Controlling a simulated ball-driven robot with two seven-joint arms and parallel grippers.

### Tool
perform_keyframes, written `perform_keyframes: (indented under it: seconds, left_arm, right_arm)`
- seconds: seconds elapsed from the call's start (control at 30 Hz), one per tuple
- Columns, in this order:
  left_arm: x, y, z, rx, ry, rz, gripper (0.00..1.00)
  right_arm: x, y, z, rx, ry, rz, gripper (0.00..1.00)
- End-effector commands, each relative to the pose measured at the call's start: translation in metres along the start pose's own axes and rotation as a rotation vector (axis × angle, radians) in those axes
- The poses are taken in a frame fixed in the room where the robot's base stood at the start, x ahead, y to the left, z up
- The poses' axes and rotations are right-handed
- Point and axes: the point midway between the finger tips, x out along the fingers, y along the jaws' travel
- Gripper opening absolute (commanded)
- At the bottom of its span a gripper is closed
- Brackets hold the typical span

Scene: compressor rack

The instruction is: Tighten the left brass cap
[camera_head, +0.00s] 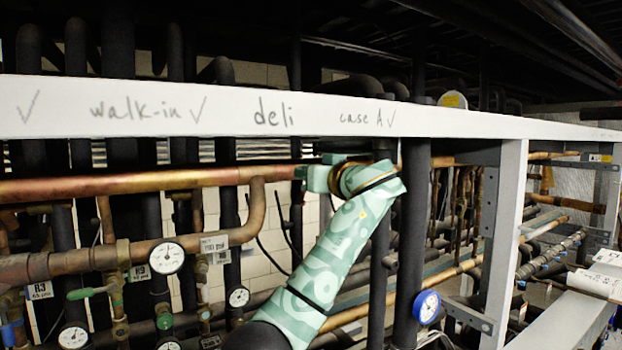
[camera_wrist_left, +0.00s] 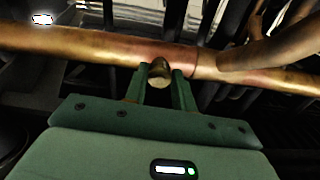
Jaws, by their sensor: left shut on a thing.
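A small rounded brass cap (camera_wrist_left: 160,71) sits at the lower side of a horizontal copper pipe (camera_wrist_left: 75,41) in the left wrist view. My left gripper (camera_wrist_left: 159,84) has a green finger on each side of the cap and is shut on it. In the head view my left gripper (camera_head: 309,178) is at the right part of the copper pipe (camera_head: 130,184), below the white beam. The cap is hidden there by the gripper. My right gripper is in neither view.
A white beam (camera_head: 225,121) with handwriting "walk-in", "deli" and "case A" crosses above my arm. Dark vertical pipes (camera_head: 415,230), several gauges (camera_head: 168,258) and a white upright post (camera_head: 505,230) stand around it. A branch copper pipe (camera_wrist_left: 275,51) joins at the right.

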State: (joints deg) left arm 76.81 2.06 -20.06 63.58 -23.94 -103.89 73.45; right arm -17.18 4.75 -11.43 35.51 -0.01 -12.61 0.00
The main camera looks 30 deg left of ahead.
Motion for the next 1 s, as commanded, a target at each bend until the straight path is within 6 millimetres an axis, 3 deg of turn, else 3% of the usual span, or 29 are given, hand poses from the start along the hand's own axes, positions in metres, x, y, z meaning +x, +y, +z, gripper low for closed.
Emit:
perform_keyframes:
  seconds: [0.5,1.0]
  left_arm:
    - [-0.0008,0.0,-0.0017,0.335,0.003,0.002,0.03]
    - [-0.001,-0.0002,-0.0028,0.409,0.005,0.002,0.03]
  right_arm:
    - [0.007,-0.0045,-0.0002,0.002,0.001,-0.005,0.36]
    - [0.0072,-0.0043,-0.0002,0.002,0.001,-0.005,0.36]
